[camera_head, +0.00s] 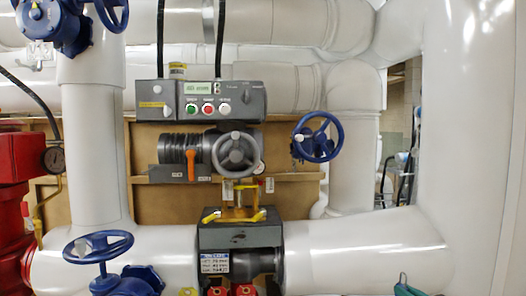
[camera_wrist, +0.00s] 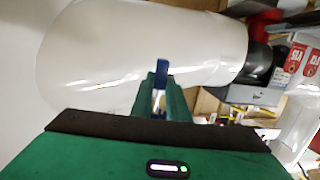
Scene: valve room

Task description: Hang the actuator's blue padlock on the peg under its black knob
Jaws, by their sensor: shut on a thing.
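My gripper's green fingers (camera_wrist: 160,95) are shut on the blue padlock (camera_wrist: 161,67) in the wrist view. The padlock's blue part shows between the fingertips, with a silvery strip below it. In the head view, a green tip of my gripper (camera_head: 404,285) shows at the bottom edge, right of centre, and the padlock cannot be made out there. The grey actuator (camera_head: 212,100) is at upper centre, well up and left of my gripper. A dark knob (camera_head: 247,84) is on the right part of its face. The peg is too small to make out.
A grey handwheel (camera_head: 235,151) and an orange lever (camera_head: 191,164) are below the actuator face. A blue handwheel (camera_head: 317,138) is to its right. A large white pipe (camera_head: 365,247) lies by my gripper. Red padlocks (camera_head: 245,290) sit at the bottom edge.

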